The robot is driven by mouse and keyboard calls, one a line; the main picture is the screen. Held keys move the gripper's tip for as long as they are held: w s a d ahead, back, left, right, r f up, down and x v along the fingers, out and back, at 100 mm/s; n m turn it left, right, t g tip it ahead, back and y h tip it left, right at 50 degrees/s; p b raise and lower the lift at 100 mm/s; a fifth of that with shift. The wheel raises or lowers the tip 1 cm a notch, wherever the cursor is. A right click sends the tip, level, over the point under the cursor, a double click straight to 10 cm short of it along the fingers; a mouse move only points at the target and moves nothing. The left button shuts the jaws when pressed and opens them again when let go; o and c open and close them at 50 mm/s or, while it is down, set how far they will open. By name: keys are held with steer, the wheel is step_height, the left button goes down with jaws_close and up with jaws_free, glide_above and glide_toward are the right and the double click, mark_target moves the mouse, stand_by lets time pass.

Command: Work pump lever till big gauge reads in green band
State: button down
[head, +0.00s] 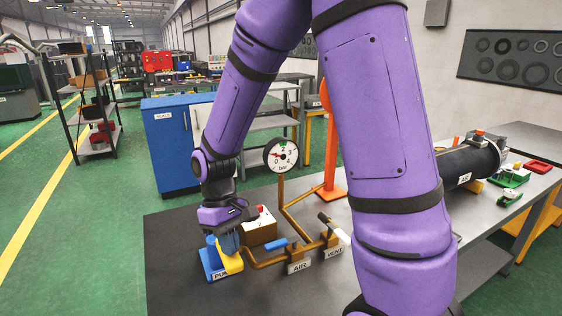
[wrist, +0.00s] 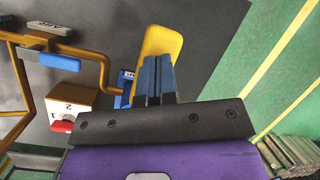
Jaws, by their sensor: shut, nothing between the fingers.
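The pump (head: 208,262) has a blue base with a partly hidden label and stands at the table's front left. Its yellow lever (head: 234,264) is beneath my gripper (head: 229,245). In the wrist view the lever's yellow paddle (wrist: 158,37) lies behind the fingertips of my gripper (wrist: 155,68); part of the blue base (wrist: 124,88) shows at left. My fingers are shut together and empty; I cannot tell whether they touch the lever. The big round gauge (head: 281,154), marked bar, stands on a brass pipe. Its red pointer seems to lie on the left, and a small green mark shows near the top.
Right of the pump are the blue AIR valve handle (head: 276,244), the VENT handle (head: 325,221) and a numbered box (head: 262,231) with a red part. An orange stand (head: 331,190) is behind. The dark table (head: 175,240) is clear left of the pump.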

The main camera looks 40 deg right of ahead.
step_height(320, 180, down, 2)
steer(key=shift+s+r+v, duration=0.1)
steer(key=shift+s+v, duration=0.1)
steer(key=shift+v, duration=1.15)
steer(key=shift+s+r+v, duration=0.1)
steer(key=shift+s+v, duration=0.05)
steer(key=shift+v, duration=1.25)
steer(key=shift+s+v, duration=0.2)
steer(key=shift+v, duration=1.15)
steer(key=shift+a, duration=0.15)
steer(key=shift+w+x, duration=0.2)
steer(key=shift+x, duration=2.9)
steer(key=shift+f, duration=0.1)
